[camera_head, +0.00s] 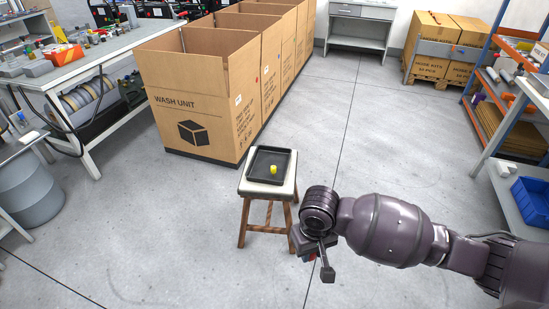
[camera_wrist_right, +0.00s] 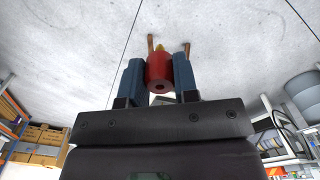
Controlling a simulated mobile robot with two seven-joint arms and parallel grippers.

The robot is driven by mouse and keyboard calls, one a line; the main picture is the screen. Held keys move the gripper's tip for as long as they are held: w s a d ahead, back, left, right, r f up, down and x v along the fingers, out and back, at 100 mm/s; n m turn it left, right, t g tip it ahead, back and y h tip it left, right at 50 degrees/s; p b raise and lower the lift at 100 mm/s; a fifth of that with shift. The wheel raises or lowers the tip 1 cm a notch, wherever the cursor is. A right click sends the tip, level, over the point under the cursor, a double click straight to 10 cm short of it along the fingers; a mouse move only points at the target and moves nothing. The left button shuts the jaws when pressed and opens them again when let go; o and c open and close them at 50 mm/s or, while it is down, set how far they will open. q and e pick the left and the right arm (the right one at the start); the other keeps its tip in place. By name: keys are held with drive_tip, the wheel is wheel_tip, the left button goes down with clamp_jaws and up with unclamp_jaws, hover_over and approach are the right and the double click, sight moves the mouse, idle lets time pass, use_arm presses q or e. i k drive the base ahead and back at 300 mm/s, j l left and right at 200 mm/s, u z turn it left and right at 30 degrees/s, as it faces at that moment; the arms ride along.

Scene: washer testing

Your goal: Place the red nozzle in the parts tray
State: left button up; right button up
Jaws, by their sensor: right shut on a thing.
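The red nozzle (camera_wrist_right: 158,72) is held between the two blue fingers of my right gripper (camera_wrist_right: 159,80) in the right wrist view. In the head view my right gripper (camera_head: 315,262) is to the right of the stool and in front of it, apart from it, and only a little red shows at its fingers. The black parts tray (camera_head: 256,177) lies on top of the wooden stool (camera_head: 245,189). A small yellow part (camera_head: 273,169) stands inside the tray. My left gripper is not seen.
Open cardboard boxes (camera_head: 195,110) marked "WASH UNIT" stand in a row behind the stool. A workbench (camera_head: 110,45) with parts is at the left. Shelving with a blue bin (camera_head: 530,198) is at the right. The floor around the stool is clear.

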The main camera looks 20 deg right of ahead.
sight(270, 164)
drive_tip(key=i+l, duration=0.2)
drive_tip(key=i, duration=0.25)
drive_tip(key=i+l, duration=0.2)
drive_tip(key=i, duration=0.25)
drive_tip(key=i+l+z, duration=0.1)
drive_tip(key=i, duration=0.3)
drive_tip(key=i+l, duration=0.25)
drive_tip(key=i, duration=0.2)
